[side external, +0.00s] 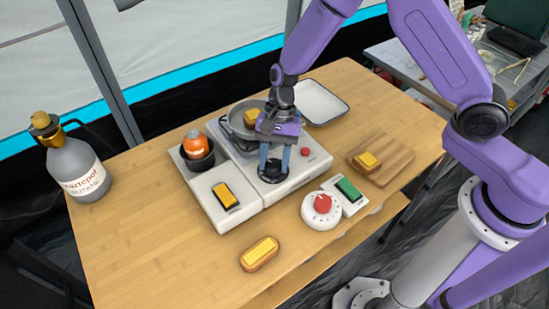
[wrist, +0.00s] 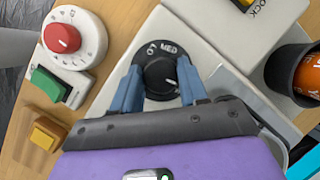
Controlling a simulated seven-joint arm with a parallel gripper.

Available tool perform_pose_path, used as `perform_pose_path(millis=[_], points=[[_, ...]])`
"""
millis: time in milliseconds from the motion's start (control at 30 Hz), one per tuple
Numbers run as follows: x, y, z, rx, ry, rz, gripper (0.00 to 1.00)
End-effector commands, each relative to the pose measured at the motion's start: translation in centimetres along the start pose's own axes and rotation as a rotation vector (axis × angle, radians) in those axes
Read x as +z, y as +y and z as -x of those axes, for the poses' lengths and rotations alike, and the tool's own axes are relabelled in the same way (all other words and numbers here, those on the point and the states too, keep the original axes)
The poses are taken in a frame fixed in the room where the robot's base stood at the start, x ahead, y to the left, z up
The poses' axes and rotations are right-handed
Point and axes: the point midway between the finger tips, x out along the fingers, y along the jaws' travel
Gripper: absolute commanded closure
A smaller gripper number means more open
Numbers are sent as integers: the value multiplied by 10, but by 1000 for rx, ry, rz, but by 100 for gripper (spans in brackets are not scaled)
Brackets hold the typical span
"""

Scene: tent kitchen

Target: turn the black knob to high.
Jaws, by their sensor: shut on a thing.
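The black knob (wrist: 158,74) sits on a round black dial plate on the white stove (side external: 248,186). In the side view my gripper (side external: 274,166) stands over the dial plate at the stove's front right.
A pan (side external: 240,120) sits on the stove behind my gripper. An orange thing in a dark cup (side external: 197,150), a yellow switch (side external: 226,195), a red button (side external: 305,152), a red-knobbed timer (side external: 322,209) and a green switch (side external: 347,189) are near. A butane bottle (side external: 75,170) stands left.

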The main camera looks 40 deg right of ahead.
Motion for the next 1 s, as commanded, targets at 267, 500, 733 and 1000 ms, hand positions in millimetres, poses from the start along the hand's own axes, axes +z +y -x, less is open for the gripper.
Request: perform_pose_path(millis=[267,500,733,1000], points=[[0,-2,0,99,-14,242,87],[0,-3,0,188,-27,455,87],[0,-4,0,265,-38,642,87],[0,-4,0,334,-50,808,87]])
